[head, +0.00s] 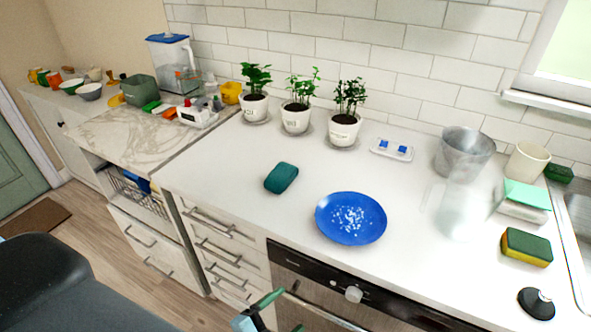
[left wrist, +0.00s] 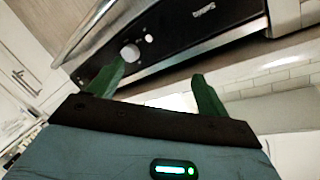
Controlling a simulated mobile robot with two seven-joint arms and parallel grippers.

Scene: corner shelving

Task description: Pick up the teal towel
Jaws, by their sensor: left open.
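The teal towel (head: 281,177) is a small folded dark teal bundle. It lies on the white countertop (head: 225,165), left of the blue plate, in the head view. My left gripper (head: 282,314) is at the bottom of the head view, in front of the dishwasher and apart from the towel. Its green fingers also show in the left wrist view (left wrist: 159,68), spread open with nothing between them. The towel is not seen in the left wrist view. My right gripper is not in view.
A blue speckled plate (head: 351,218) sits right of the towel. Several potted plants (head: 296,117) stand behind it. A clear glass vessel (head: 465,205) and sponges (head: 526,247) are at the right. The dishwasher front (head: 310,289) is below the counter edge. The counter around the towel is clear.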

